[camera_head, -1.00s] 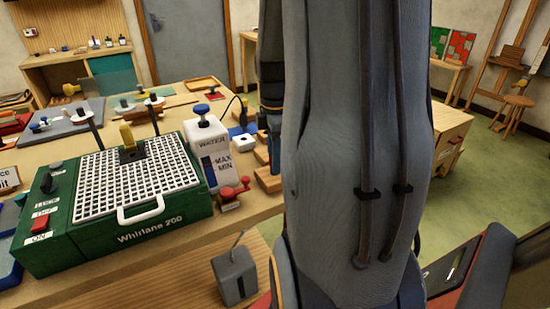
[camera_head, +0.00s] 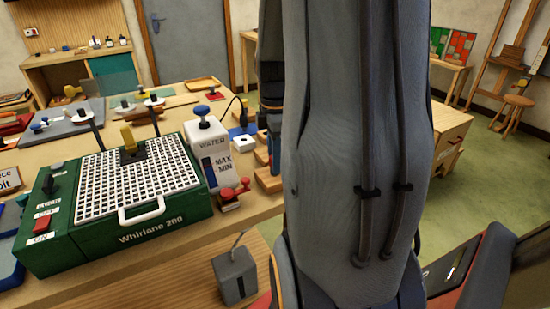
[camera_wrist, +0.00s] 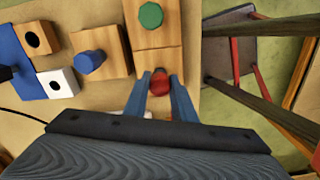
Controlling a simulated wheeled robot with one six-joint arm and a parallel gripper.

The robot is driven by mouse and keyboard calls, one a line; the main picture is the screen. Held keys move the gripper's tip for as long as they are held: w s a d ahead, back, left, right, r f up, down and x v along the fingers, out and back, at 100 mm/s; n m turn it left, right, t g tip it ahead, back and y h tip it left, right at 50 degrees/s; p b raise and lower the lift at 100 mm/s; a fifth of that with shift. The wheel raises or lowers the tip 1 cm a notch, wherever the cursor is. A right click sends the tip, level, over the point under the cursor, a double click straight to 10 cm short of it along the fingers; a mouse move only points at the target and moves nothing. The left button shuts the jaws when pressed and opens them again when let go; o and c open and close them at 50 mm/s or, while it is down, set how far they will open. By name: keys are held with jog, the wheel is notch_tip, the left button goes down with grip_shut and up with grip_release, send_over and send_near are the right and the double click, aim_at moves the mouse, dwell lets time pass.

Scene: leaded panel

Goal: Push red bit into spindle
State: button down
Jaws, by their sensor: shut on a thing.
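A red bit (camera_wrist: 159,82) shows between the two blue-grey fingers of my gripper (camera_wrist: 160,90) in the wrist view. The fingers are closed on it from both sides, just below the end of a wooden block. My arm hides the gripper in the head view. The green Whirlane 200 machine (camera_head: 165,235) stands on the bench at the left, with a white grid top (camera_head: 95,190). A black fitting with a yellow top (camera_head: 128,137) stands on the grid; I cannot tell whether it is the spindle.
A white water tank (camera_head: 207,145) and a red-knobbed piece (camera_head: 230,195) stand right of the machine. In the wrist view, wooden blocks carry a green knob (camera_wrist: 151,15) and a blue knob (camera_wrist: 88,62). A white block with a hole (camera_wrist: 62,82) lies left. A stool (camera_wrist: 250,75) stands right.

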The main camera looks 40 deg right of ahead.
jog(key=shift+r+p, duration=0.65)
jog(key=shift+p, duration=0.05)
dwell(1.0)
jog(key=shift+r+p, duration=0.75)
jog(key=shift+p, duration=0.1)
